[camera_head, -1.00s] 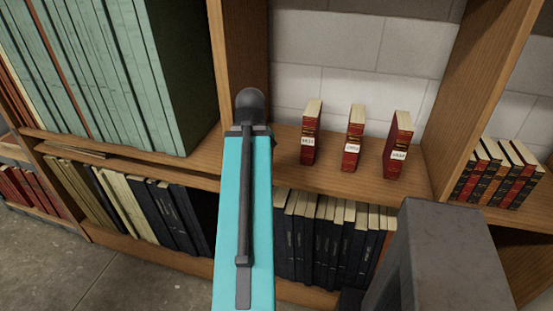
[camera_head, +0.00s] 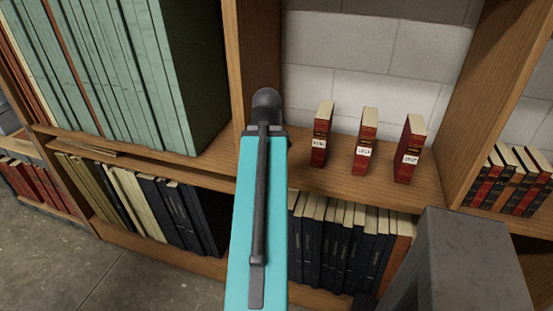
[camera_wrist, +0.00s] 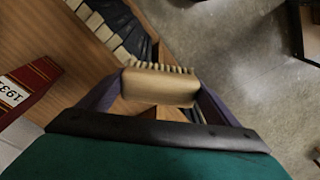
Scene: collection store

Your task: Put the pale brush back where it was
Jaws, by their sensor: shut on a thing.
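The pale brush (camera_wrist: 158,88) shows in the wrist view, a pale tan block with a row of short bristles along its upper edge. My gripper (camera_wrist: 160,80) is shut on it, one dark finger at each end. The brush is held in front of a wooden shelf edge, with dark and cream books beyond it; how far apart they are I cannot tell. In the head view my turquoise arm hides the gripper and the brush.
Three upright red books (camera_head: 364,143) with white labels stand spaced apart on the wooden shelf (camera_head: 340,184). Tall green volumes (camera_head: 120,75) fill the left bay. Dark books (camera_head: 320,240) stand on the shelf below. Grey floor (camera_head: 50,260) shows at lower left.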

